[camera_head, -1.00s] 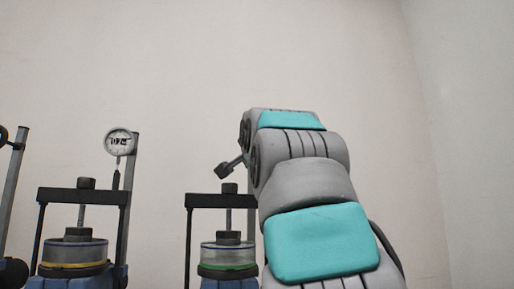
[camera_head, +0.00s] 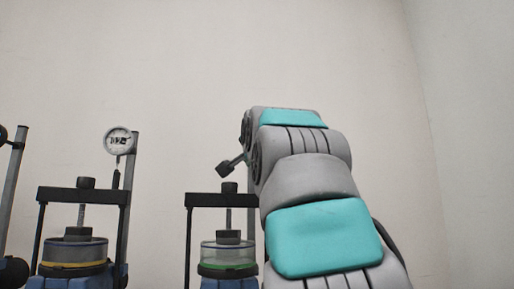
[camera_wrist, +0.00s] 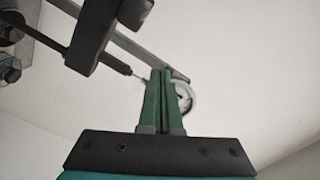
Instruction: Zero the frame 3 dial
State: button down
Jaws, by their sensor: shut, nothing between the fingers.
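In the wrist view my gripper (camera_wrist: 161,72) has its two green fingers together, with nothing between them. A round pale dial (camera_wrist: 185,97) shows just behind and to the right of the fingers, partly hidden by them. Its reading is not legible, and I cannot tell whether the fingers touch it. In the head view the right-hand frame (camera_head: 207,201), with a green-ringed cell (camera_head: 228,256), stands beside my arm. No dial shows on it there, as my arm covers that side. No frame number is legible.
A neighbouring frame (camera_head: 82,196) with a yellow-ringed cell (camera_head: 73,252) stands to the left, its dial (camera_head: 119,141) on a post. Part of another frame (camera_head: 15,190) is at the left edge. Dark bars and a rod (camera_wrist: 95,35) cross the wrist view's upper left.

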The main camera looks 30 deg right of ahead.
jog(key=v, duration=0.6)
jog(key=shift+a+b, duration=0.15)
jog(key=shift+b, duration=0.2)
jog(key=shift+f, duration=0.15)
